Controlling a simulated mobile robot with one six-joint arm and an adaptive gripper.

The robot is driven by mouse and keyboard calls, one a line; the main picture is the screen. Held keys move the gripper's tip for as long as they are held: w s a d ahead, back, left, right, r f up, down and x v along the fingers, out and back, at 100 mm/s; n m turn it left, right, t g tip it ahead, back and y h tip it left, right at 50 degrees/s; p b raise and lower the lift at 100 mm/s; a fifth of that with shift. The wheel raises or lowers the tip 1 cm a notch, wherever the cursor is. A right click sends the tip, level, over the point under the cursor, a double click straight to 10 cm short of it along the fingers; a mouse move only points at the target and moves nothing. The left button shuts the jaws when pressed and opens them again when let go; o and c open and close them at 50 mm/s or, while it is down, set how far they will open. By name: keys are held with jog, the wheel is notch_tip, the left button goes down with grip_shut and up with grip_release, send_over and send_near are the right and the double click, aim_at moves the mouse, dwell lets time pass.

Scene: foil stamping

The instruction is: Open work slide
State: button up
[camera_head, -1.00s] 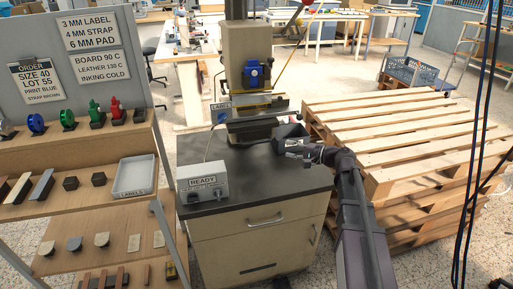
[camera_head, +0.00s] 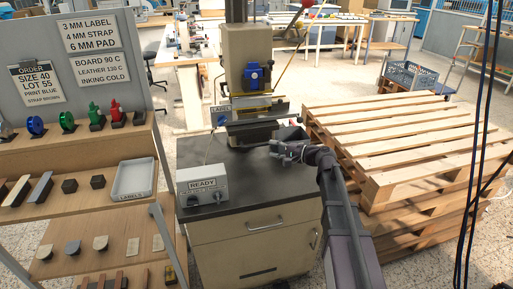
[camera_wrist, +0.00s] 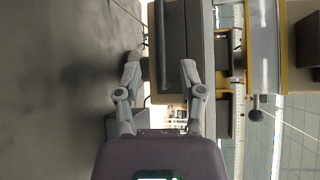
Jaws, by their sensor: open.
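The foil stamping press (camera_head: 248,60) stands at the back of a dark-topped cabinet. Its dark work slide (camera_head: 252,132) sits low at the press front, below the head. In the wrist view the slide front (camera_wrist: 172,45) shows beyond the fingers, with a dark bar-like handle (camera_wrist: 160,50) along its near side. My gripper (camera_head: 281,150) is just in front and to the right of the slide. In the wrist view my gripper (camera_wrist: 160,72) has its two fingers spread on either side of the handle's near end. I cannot tell whether they touch it.
A grey control box (camera_head: 202,188) marked READY stands on the cabinet's left front. Stacked wooden pallets (camera_head: 400,150) stand close on the right, and a shelf rack (camera_head: 90,165) on the left. The cabinet top's middle (camera_head: 245,170) is clear.

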aim_at(257, 145)
jog(key=b+x, duration=0.1)
jog(key=x, duration=0.6)
jog(key=shift+a, duration=0.15)
grip_shut()
